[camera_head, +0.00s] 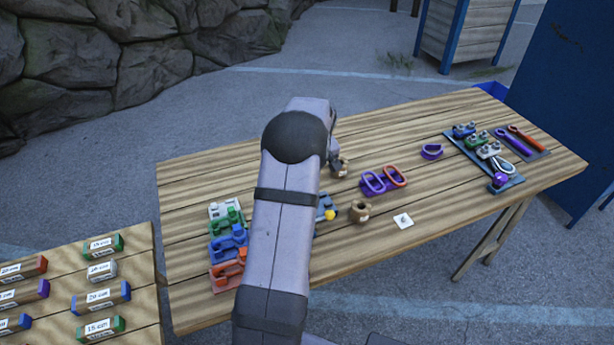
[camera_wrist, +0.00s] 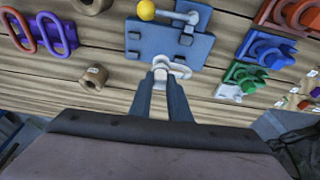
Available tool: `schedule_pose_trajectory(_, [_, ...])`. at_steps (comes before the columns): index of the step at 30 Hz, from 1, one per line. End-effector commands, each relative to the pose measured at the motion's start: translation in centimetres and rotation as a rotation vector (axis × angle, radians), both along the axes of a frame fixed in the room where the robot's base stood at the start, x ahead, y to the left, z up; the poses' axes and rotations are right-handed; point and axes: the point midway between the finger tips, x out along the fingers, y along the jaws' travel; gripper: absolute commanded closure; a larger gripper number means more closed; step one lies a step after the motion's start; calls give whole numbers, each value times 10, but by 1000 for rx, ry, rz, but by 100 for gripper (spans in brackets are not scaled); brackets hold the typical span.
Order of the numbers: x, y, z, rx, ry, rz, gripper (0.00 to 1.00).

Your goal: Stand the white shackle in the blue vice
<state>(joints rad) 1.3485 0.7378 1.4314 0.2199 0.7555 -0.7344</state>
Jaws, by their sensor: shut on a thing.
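The blue vice (camera_wrist: 165,42) with a yellow ball handle (camera_wrist: 147,10) lies at the top middle of the wrist view. In the head view only its right part (camera_head: 327,203) shows beside my arm. My gripper (camera_wrist: 167,82) is shut on the white shackle (camera_wrist: 179,68). The shackle shows as a pale loop at the fingertips, over the vice's near edge. I cannot tell whether it touches the vice or is seated in it. My arm hides the gripper and shackle in the head view.
A row of coloured fixtures (camera_head: 227,246) stands left of my arm. A purple stand (camera_head: 382,181) with upright links and two brown spools (camera_head: 360,211) (camera_head: 342,166) stand to the right. A white card (camera_head: 403,220) lies near the front edge.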

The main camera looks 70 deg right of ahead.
Motion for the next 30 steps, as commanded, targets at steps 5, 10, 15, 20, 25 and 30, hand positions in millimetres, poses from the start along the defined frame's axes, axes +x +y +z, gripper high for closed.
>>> schedule_pose_trajectory(5, [0, 0, -9, -1, -1, 0, 100])
schedule_pose_trajectory(10, [0, 0, -20, 0, 0, 0, 100])
schedule_pose_trajectory(15, [0, 0, -32, 1, -1, 0, 100])
schedule_pose_trajectory(20, [0, 0, -43, -1, -1, 0, 100])
schedule_pose_trajectory(25, [0, 0, -52, -1, -1, 0, 100])
schedule_pose_trajectory(30, [0, 0, -57, -1, -1, 0, 100])
